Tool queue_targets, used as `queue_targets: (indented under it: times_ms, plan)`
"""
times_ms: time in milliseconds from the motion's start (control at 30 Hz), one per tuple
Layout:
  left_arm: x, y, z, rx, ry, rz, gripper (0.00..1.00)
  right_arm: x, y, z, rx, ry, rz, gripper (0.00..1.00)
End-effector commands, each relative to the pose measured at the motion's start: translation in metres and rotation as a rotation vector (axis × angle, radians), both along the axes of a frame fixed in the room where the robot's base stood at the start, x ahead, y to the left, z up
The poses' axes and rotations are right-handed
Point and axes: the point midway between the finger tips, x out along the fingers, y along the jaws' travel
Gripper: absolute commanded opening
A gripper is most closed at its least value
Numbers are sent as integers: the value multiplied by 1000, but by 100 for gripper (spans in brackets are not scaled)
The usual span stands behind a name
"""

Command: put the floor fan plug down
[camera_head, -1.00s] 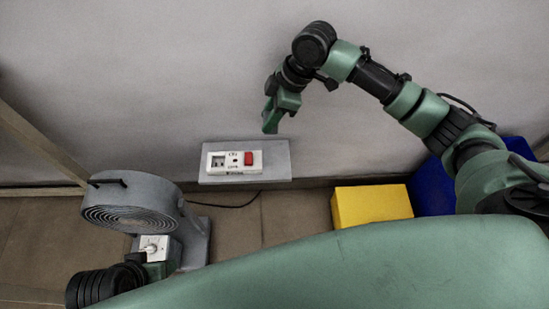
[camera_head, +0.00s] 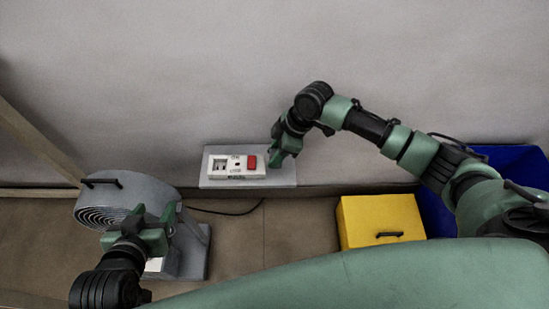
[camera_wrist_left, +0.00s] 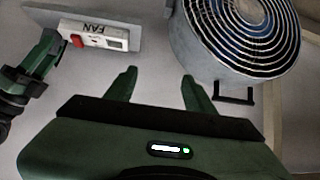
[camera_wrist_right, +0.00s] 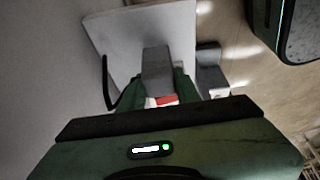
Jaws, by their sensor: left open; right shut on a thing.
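The floor fan (camera_head: 130,198) is a grey drum on a grey base at the left; its grille shows in the left wrist view (camera_wrist_left: 245,35). A grey panel (camera_head: 283,180) on the wall carries a white socket plate (camera_head: 220,173) with a red switch (camera_head: 252,162). My right gripper (camera_head: 277,158) is at the panel's right end. In the right wrist view it is shut on a grey block (camera_wrist_right: 157,70), apparently the floor fan plug, partly hiding the plate. My left gripper (camera_head: 145,232) is open and empty, in front of the fan's lower part.
A yellow box (camera_head: 380,220) with a dark handle stands right of the panel, beside a blue bin (camera_head: 510,165). A dark cable (camera_head: 230,213) runs along the floor from the fan base towards the panel. Floor between fan and yellow box is otherwise clear.

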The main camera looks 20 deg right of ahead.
Motion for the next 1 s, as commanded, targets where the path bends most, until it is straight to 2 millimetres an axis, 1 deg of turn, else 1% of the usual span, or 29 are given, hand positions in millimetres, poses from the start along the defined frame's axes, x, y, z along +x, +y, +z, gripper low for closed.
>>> queue_targets:
  times_ms: [33, 100, 233, 500, 633, 667, 700, 733, 1000]
  plan:
    - [6, -3, 4, -10, -42, -3, 54, 0, 0, -8, 0, 1, 0, 0]
    - [14, -6, 12, -22, -94, -7, 54, 0, 0, -14, 1, 0, 0, 0]
    - [21, -9, 23, -35, -149, -11, 54, 0, 1, -20, 1, -1, 0, 0]
    - [21, -9, 24, -36, -155, -11, 54, 0, 0, -20, 1, -1, 0, 0]
    - [22, -10, 25, -37, -159, -11, 54, 0, 0, -23, 1, 0, 0, 0]
    - [22, -10, 25, -37, -159, -11, 54, 0, 0, -23, 1, -2, 1, 40]
    - [22, -10, 25, -37, -159, -11, 54, 0, 0, -23, 0, -1, 1, 52]
    - [22, -10, 25, -37, -159, -11, 54, 0, 0, -23, 0, -1, 1, 54]
    - [22, -10, 24, -37, -157, -12, 54, 0, 0, -22, 0, -1, 0, 54]
